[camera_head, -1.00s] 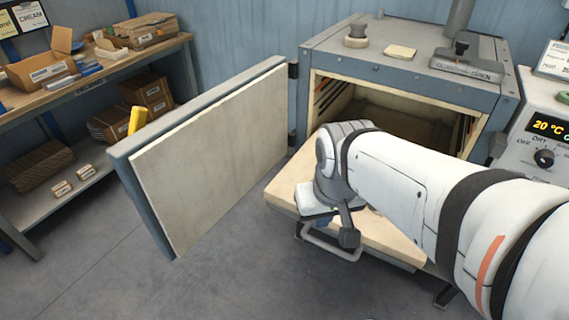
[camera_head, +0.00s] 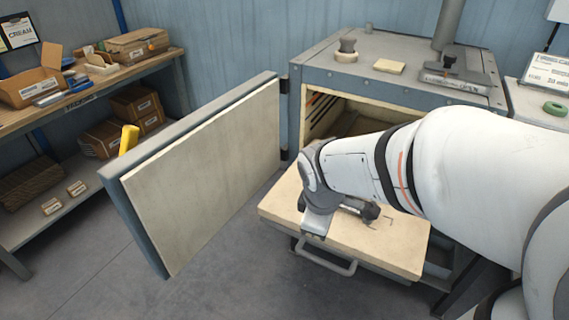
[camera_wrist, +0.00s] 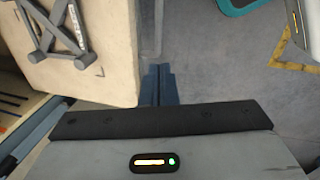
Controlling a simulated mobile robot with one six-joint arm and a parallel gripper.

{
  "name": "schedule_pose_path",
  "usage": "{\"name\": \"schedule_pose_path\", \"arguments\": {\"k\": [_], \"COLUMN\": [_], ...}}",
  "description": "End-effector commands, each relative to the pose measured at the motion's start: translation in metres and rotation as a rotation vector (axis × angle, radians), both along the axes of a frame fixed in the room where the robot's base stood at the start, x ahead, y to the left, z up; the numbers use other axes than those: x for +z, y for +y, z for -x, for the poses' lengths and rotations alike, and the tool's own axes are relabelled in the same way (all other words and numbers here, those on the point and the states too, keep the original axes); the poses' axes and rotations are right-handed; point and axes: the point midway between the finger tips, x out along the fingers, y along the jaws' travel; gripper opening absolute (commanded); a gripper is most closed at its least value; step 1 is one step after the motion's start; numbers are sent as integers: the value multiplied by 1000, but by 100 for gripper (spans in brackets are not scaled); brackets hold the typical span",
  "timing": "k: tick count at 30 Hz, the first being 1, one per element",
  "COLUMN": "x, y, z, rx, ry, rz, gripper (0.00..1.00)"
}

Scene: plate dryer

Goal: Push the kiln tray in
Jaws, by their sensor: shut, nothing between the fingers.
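The kiln tray (camera_head: 400,250), a pale slab on a metal frame, sticks out of the kiln's open front. Its bar handle (camera_head: 325,258) hangs below the front edge. My gripper (camera_wrist: 160,85) is shut and empty in the wrist view, with its fingers over the floor just beyond the tray edge. In the head view my wrist is over the tray's front left part, and my fingertips are hidden. I cannot tell whether I touch the tray.
The kiln (camera_head: 400,85) stands behind, partly hidden by my arm. Its door (camera_head: 205,175) is swung wide open to the left. A shelf unit with boxes (camera_head: 65,115) stands further left. Floor (camera_head: 225,285) is clear in front.

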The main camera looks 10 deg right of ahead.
Motion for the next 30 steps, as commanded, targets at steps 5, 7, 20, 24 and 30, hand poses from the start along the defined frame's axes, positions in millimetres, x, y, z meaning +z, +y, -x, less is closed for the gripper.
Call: {"name": "schedule_pose_path", "arguments": {"k": [5, 7, 20, 24, 30], "x": [-33, -44, -87, -109, -153], "y": [21, 29, 53, 49, 43], "z": [-30, -39, -59, -63, -71], "rx": [618, 835, 1421, 1421, 1419], "ry": [82, 108, 178, 181, 179], "rz": [154, 203, 322, 321, 320], "gripper": [0, 0, 0, 0, 0]}}
